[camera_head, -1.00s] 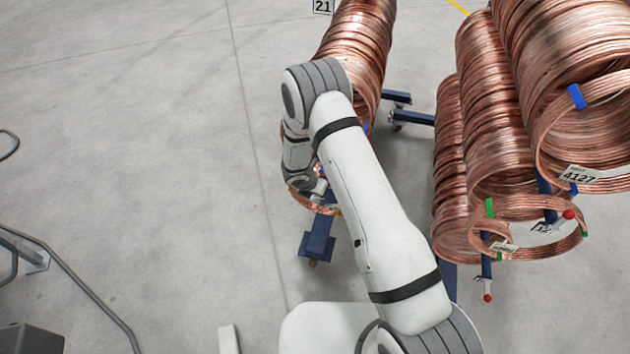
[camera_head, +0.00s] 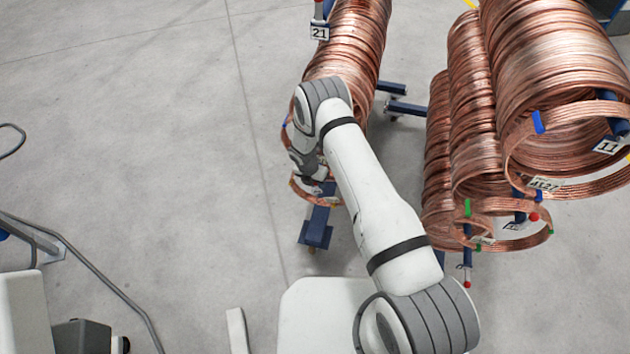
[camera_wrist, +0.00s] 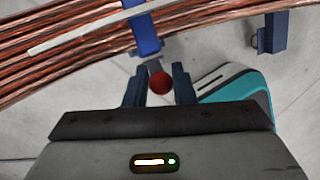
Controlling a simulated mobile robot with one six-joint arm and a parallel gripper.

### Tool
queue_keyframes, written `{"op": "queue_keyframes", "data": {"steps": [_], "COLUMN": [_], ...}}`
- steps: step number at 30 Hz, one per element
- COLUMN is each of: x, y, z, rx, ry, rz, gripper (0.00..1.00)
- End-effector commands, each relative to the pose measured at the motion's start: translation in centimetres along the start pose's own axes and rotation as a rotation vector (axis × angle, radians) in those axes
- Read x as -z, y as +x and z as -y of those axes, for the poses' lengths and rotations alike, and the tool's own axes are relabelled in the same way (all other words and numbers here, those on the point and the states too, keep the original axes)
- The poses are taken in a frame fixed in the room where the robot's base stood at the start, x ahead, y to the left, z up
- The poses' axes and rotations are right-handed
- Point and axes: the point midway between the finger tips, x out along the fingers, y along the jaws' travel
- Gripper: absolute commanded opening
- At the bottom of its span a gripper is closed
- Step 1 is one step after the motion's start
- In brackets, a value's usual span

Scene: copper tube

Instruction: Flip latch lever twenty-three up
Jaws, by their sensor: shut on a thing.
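In the wrist view my gripper (camera_wrist: 160,86) is shut on a lever with a round red knob (camera_wrist: 160,83). The knob shows between the two dark fingers. A blue piece (camera_wrist: 143,32) rises beyond it across the copper tube (camera_wrist: 70,60). No number shows on this lever, so I cannot read whether it is twenty-three. In the head view my arm reaches down to the near end of the left copper coil (camera_head: 345,55), and its own links hide the fingers and the lever.
A tag 21 (camera_head: 319,33) hangs at the far left coil. Several copper coils stand at right, with a tag 11 (camera_head: 607,146), a 4127 tag (camera_head: 546,184) and red-tipped blue levers (camera_head: 467,270). A blue stand foot (camera_head: 316,232) is below my gripper. Floor at left is mostly clear.

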Motion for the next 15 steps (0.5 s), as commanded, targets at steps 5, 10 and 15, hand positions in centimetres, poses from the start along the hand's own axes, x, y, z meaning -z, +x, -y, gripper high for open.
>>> {"op": "queue_keyframes", "data": {"steps": [5,10,15], "x": [0.26,0.28,0.28], "y": [0.53,0.55,0.49], "z": [0.71,0.73,0.66], "rx": [0.016,0.017,0.015], "ry": [0.001,0.001,0.001], "rz": [-0.011,-0.011,-0.010], "gripper": [0.00,0.00,0.34]}}
